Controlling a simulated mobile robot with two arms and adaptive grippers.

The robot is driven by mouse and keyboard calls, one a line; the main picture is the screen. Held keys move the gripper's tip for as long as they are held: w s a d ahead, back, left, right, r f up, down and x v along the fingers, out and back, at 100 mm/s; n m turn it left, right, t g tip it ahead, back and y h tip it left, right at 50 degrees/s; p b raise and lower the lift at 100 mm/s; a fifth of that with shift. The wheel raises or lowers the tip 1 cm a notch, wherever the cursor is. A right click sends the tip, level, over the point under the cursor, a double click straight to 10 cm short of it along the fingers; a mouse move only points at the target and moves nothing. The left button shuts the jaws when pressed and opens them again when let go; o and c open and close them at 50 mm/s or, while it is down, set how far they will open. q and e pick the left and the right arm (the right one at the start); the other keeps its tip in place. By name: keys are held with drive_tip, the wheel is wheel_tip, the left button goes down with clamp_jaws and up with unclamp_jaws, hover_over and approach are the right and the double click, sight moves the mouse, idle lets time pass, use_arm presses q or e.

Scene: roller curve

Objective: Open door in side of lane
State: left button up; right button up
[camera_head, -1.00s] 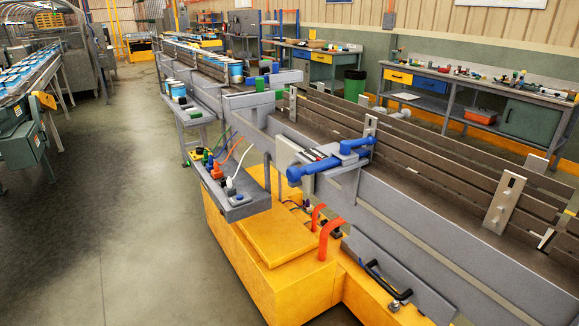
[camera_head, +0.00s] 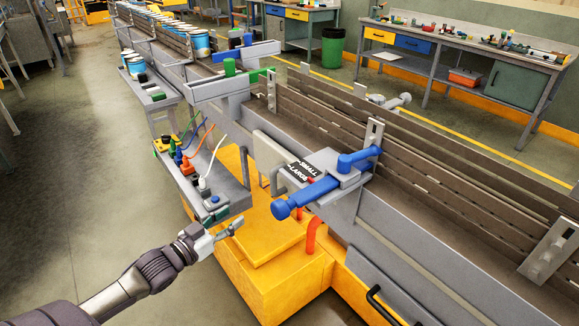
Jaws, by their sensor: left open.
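The long grey lane (camera_head: 450,235) runs diagonally from the far left to the lower right. A grey panel (camera_head: 400,290) with a black bar handle (camera_head: 383,305) is low on its near side, partly cut off by the bottom edge. I cannot tell which is the door. My left gripper (camera_head: 233,228) is open and empty, left of the lever and apart from both handles. My right gripper is not in view.
Cans (camera_head: 136,68) stand at the far end. Open floor (camera_head: 90,180) lies to the left.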

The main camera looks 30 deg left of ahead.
sight(274, 190)
use_arm(q)
drive_tip(key=shift+m+h, duration=0.3)
drive_tip(key=shift+h, duration=0.2)
drive_tip(key=w+d+r, duration=0.1)
drive_tip(key=w, duration=0.3)
drive_tip(key=w+d+r+p, duration=0.1)
drive_tip(key=w+d, duration=0.1)
drive_tip(key=w, duration=0.3)
drive_tip(key=w+d+r+p, duration=0.1)
drive_tip(key=w, duration=0.3)
drive_tip(key=shift+w+d+r, duration=0.25)
drive_tip(key=shift+r, duration=0.1)
drive_tip(key=shift+w+f, duration=0.1)
drive_tip(key=shift+w, duration=0.3)
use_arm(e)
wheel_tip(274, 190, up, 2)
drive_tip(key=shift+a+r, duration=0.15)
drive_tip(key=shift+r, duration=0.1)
use_arm(q)
drive_tip(key=c, duration=0.8)
clamp_jaws()
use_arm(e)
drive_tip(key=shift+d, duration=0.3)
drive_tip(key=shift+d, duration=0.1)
